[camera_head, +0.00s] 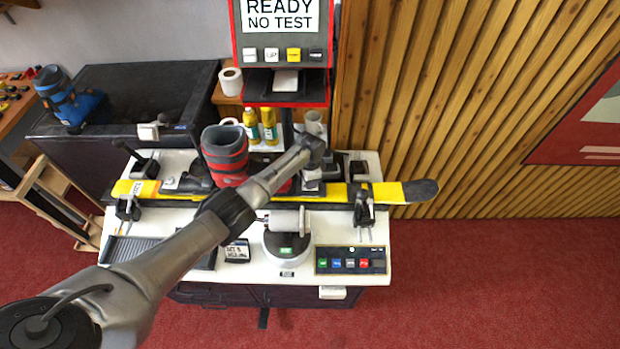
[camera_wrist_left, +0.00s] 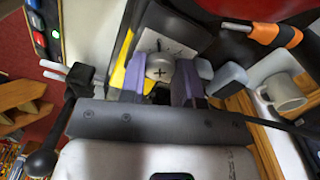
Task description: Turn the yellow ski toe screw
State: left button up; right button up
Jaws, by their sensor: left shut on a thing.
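The yellow ski (camera_head: 385,192) lies across the white bench in the head view, held in clamps. A red and grey boot (camera_head: 225,152) stands on it. My left arm reaches over the ski, its gripper (camera_head: 311,186) pointing down at the toe binding right of the boot. In the left wrist view a round grey screw head (camera_wrist_left: 159,67) with a cross slot sits between the purple-grey fingers of my left gripper (camera_wrist_left: 160,82), which is shut on it. A strip of the yellow ski (camera_wrist_left: 124,62) shows beside it. My right gripper is not in view.
A button panel (camera_head: 350,260) sits at the bench's front right. Yellow bottles (camera_head: 269,126) and a mug (camera_head: 313,122) stand behind; the mug shows in the left wrist view (camera_wrist_left: 281,93), near an orange-black handle (camera_wrist_left: 265,34). A display reading "READY NO TEST" (camera_head: 280,18) stands above.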

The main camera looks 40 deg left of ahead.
pick_arm(q)
jog(key=shift+d+r, duration=0.1)
jog(key=shift+r, duration=0.05)
jog(key=o, duration=0.9)
jog(key=shift+o, duration=0.2)
jog(key=shift+r, duration=0.45)
notch_tip(320, 180, up, 13)
jog(key=shift+f, duration=0.15)
